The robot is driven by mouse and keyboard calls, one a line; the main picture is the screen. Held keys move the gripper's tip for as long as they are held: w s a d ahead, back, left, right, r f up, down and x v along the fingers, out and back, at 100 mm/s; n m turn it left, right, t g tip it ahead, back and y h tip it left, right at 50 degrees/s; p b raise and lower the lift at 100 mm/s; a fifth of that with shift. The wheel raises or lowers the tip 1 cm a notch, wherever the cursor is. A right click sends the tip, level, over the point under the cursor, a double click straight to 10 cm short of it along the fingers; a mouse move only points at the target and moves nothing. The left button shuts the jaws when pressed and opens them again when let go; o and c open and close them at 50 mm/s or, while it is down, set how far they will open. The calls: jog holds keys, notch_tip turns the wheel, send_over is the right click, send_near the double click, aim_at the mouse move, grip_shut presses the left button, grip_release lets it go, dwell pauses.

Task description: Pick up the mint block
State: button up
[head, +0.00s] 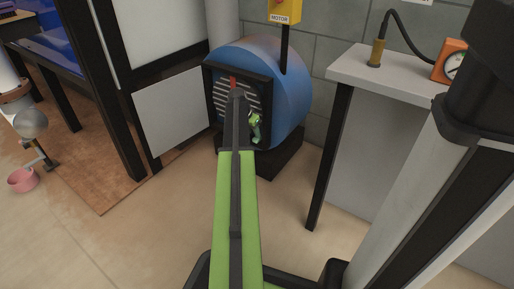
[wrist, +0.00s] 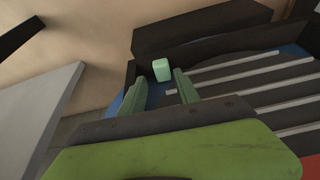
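The mint block (wrist: 162,69) is a small pale green cube in the wrist view. It shows at the inner edge of a dark frame, by the slatted grille. My gripper (wrist: 159,84) is open, with its two green fingers apart. The block appears in line with the gap, at or just beyond the fingertips. I cannot tell whether either finger touches it. In the head view my gripper (head: 256,127) is small, at the front of the blue motor housing (head: 286,92). I cannot separate the block from the fingers there.
The housing's dark square frame (head: 263,88) and grille surround my gripper closely. A white-topped table (head: 385,75) with a gauge (head: 453,62) stands to the right. A white panel (head: 172,112) is at left. A pink bowl (head: 23,180) is on the floor at far left.

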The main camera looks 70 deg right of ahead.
aim_at(255, 139)
jog(key=b+x, duration=0.5)
jog(key=shift+w+d+f, duration=0.15)
jog(key=shift+f, duration=0.1)
jog(key=shift+r, duration=0.2)
grip_shut()
